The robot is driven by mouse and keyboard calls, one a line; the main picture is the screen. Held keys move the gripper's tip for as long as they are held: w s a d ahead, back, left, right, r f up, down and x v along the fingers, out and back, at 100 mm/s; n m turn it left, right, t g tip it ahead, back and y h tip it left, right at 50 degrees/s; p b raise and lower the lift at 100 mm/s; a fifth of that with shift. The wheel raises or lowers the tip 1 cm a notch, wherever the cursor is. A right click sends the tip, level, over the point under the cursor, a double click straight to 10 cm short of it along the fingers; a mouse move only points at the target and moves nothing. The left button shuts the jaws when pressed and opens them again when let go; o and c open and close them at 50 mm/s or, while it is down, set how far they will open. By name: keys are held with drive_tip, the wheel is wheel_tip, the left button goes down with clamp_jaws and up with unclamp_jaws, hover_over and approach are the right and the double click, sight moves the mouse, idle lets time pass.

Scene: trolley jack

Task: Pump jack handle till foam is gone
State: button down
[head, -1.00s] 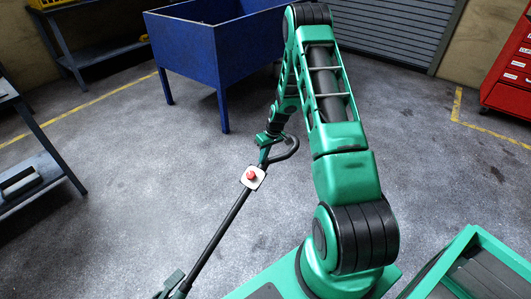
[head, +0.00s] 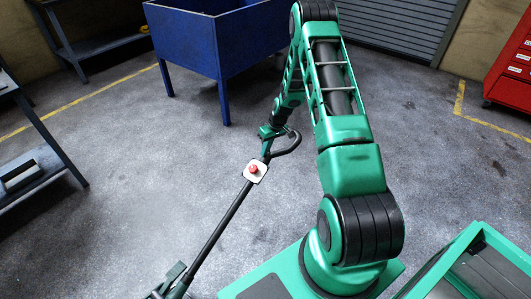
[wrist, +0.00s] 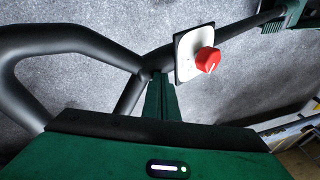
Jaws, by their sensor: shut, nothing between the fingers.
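The jack handle (head: 225,217) is a long black bar sloping from the lower left up to a curved grip loop (head: 287,146). A white plate with a red knob (head: 254,170) sits on the bar below the loop. My gripper (wrist: 160,100) is shut with nothing between its green fingers. The fingertips are at the bar beside the white plate, where the loop (wrist: 75,40) joins. I cannot tell whether they touch it. Only part of the jack body (head: 170,285) shows at the bottom edge of the head view. No foam is visible.
A blue bin on legs (head: 235,50) stands beyond the handle. A grey shelf (head: 35,170) is at the left and a red drawer cabinet (head: 512,65) at the right. A green-framed tray (head: 450,262) is at the lower right. The floor left of the handle is clear.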

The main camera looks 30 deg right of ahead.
drive_tip(key=r, duration=0.1)
drive_tip(key=a+r, duration=0.1)
drive_tip(key=r, duration=0.1)
drive_tip(key=shift+w+a, duration=0.15)
drive_tip(key=shift+a, duration=0.15)
drive_tip(key=v, duration=0.9)
drive_tip(key=shift+s+d+r, duration=0.2)
